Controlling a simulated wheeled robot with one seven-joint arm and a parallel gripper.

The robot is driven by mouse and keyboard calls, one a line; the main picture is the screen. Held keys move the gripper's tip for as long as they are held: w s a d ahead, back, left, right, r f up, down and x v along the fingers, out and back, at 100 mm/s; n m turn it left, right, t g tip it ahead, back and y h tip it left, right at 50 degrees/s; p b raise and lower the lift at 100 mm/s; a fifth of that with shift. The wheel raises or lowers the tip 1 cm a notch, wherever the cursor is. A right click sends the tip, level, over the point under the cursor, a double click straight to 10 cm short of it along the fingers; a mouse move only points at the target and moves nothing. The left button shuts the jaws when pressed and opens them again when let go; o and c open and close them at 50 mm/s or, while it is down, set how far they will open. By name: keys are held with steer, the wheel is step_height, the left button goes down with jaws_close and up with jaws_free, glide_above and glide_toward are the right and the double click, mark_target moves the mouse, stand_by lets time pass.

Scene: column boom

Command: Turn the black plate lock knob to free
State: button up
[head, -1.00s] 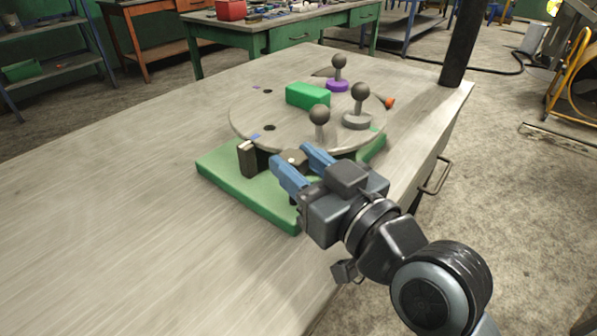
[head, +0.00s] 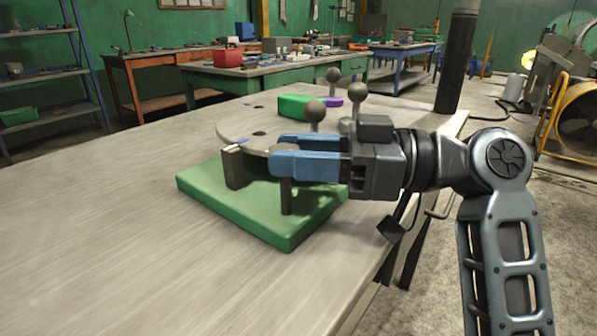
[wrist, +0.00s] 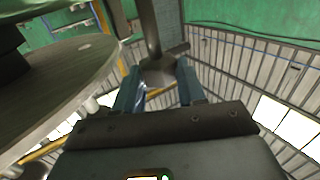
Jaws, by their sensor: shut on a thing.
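My gripper (head: 278,152) points level to the left in the head view, at the near rim of the round plate (head: 232,136). Its blue fingers are shut on the black plate lock knob, which they mostly hide there. A dark post (head: 286,196) shows below the fingers, above the green base (head: 240,210). In the wrist view the grey metal piece of the knob (wrist: 158,72) lies between the two fingertips, with a stem and a short side bar beyond it. Whether the knob is at free cannot be told.
A dark upright block (head: 232,166) stands at the plate's left rim. A black column (head: 455,70) stands at the table's right edge. The table's left is bare.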

steer(key=shift+w+n+g+b, duration=0.1)
steer(key=shift+n+g+b, duration=0.25)
steer(key=shift+n+g, duration=0.45)
steer(key=shift+g, duration=0.5)
steer(key=o, duration=1.1)
steer(key=shift+c, duration=0.2)
steer(key=d, duration=0.7)
steer(key=shift+d, duration=0.35)
